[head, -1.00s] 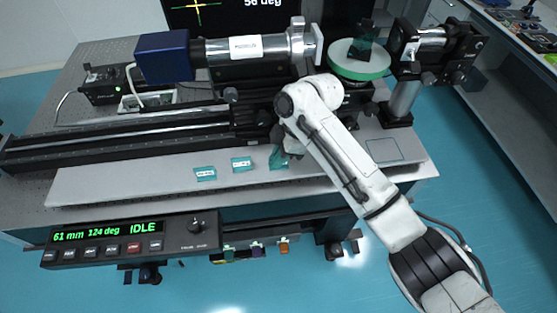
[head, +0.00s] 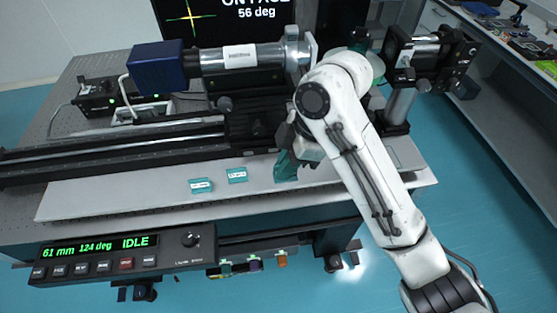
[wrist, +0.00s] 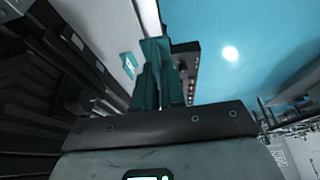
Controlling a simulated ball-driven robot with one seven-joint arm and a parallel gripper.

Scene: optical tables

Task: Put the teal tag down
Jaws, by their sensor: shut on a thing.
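My gripper (head: 286,165) is over the pale ledge along the table's front, to the right of two teal tags lying there. In the wrist view its teal fingers (wrist: 162,72) point away from the camera and are shut on a teal tag (wrist: 155,46), which shows at their tips. In the head view the held tag cannot be told apart from the teal fingers. Whether it touches the ledge (head: 120,205) is unclear. The two lying tags, one at the left (head: 201,185) and one nearer my gripper (head: 237,175), have white labels. One lying tag shows in the wrist view (wrist: 128,62).
A black rail (head: 110,150) and a blue-ended cylinder assembly (head: 230,58) stand behind the ledge. A control box (head: 120,254) reading IDLE hangs at the front. A green-rimmed disc is partly behind my arm. The ledge's left part is clear.

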